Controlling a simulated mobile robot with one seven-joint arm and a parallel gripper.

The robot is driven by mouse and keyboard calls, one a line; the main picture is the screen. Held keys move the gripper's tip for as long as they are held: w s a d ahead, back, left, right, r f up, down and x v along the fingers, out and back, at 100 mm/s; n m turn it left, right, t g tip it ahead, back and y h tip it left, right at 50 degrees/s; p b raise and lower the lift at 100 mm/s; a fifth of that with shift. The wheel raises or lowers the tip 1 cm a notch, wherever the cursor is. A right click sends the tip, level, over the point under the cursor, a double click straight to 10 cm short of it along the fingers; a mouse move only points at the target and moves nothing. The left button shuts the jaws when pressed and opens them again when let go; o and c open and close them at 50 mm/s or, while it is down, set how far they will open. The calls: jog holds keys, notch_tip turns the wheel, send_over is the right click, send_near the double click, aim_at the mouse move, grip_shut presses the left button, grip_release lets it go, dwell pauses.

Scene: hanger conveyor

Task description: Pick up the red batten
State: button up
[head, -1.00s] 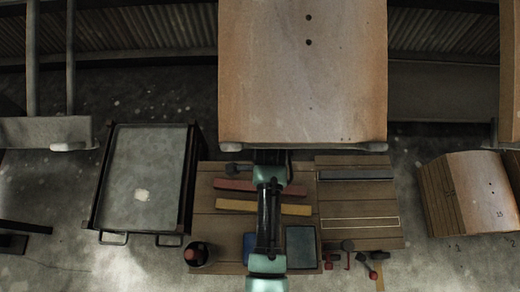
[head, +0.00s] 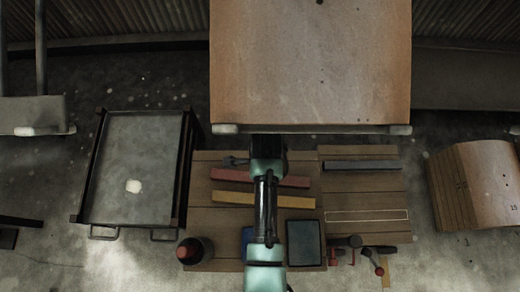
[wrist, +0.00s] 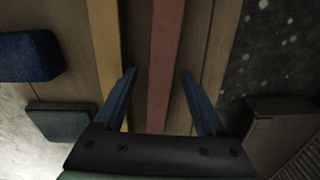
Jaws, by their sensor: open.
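The red batten (head: 231,175) lies on the brown plank table, running left to right in the head view, with its middle behind my arm. In the wrist view the red batten (wrist: 165,50) runs away from me, between the two blue fingers of my gripper (wrist: 158,74). My gripper is open, with a gap to the batten on both sides. It appears to be above the batten; the exact height is unclear. In the head view my arm hides the fingers.
A yellow batten (head: 230,200) lies parallel and close to the red one. A grey bar (head: 361,166), a dark tray (head: 305,245) and several red-marked tools (head: 372,258) are to the right. A large hanging panel (head: 310,65) overhangs the back edge. A cart (head: 135,170) stands left.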

grip_shut()
jog(key=shift+r, duration=0.15)
dwell(0.4)
